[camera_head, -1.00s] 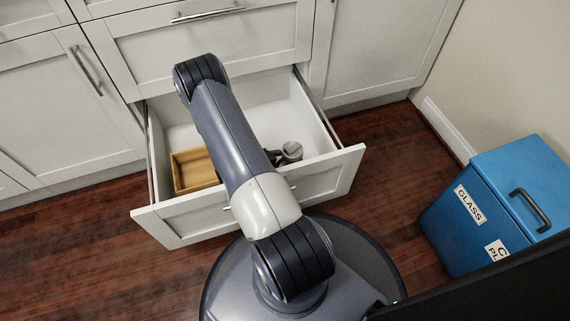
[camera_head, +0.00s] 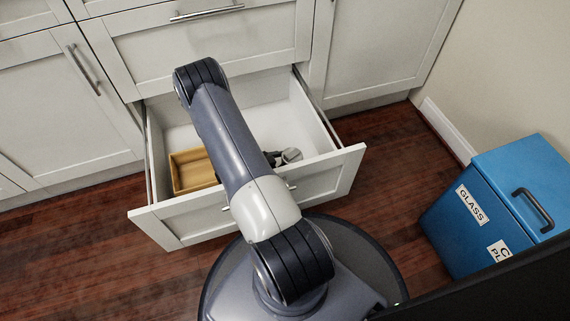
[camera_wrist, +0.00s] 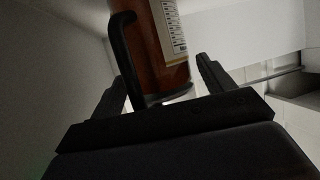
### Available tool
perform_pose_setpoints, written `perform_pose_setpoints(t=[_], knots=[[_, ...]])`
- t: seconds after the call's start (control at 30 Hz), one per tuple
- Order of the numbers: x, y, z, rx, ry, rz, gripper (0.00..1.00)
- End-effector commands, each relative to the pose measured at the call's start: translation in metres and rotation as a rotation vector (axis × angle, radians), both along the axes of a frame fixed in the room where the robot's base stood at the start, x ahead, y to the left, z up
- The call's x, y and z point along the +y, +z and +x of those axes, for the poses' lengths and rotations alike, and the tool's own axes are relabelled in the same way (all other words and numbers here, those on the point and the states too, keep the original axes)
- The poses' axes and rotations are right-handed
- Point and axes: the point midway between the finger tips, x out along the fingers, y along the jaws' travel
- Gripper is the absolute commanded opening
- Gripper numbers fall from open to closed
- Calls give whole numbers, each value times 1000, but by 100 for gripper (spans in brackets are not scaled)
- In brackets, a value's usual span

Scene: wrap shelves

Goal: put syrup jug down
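The syrup jug (camera_wrist: 162,40) shows in the wrist view as an amber-brown body with a pale printed label and a black handle (camera_wrist: 124,50) on its left side. Its base edge is low in that view. My gripper (camera_wrist: 165,82) has its two dark fingers spread wide, one on each side of the jug's lower part. The right finger looks apart from the jug; contact at the left finger, near the handle, cannot be told. In the head view my arm reaches into the open drawer (camera_head: 240,190) and hides the jug; only small grey and dark parts show right of the arm.
A wooden box (camera_head: 193,172) sits in the drawer's left part. White cabinets (camera_head: 200,45) stand behind the drawer. A blue recycling bin (camera_head: 500,205) stands at the right on the dark wood floor (camera_head: 90,240). The drawer's right and back parts look mostly bare.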

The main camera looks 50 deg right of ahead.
Motion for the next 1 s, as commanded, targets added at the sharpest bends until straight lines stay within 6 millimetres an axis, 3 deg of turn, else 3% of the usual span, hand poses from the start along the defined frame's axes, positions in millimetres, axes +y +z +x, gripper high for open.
perform_pose_setpoints(t=[0.1,0.33,0.53,0.8,1.0], knots=[[0,0,0,0,0,0,86],[0,1,0,0,0,0,86],[0,16,0,0,0,0,86],[41,33,14,0,5,0,86],[61,40,20,1,3,-1,86]])
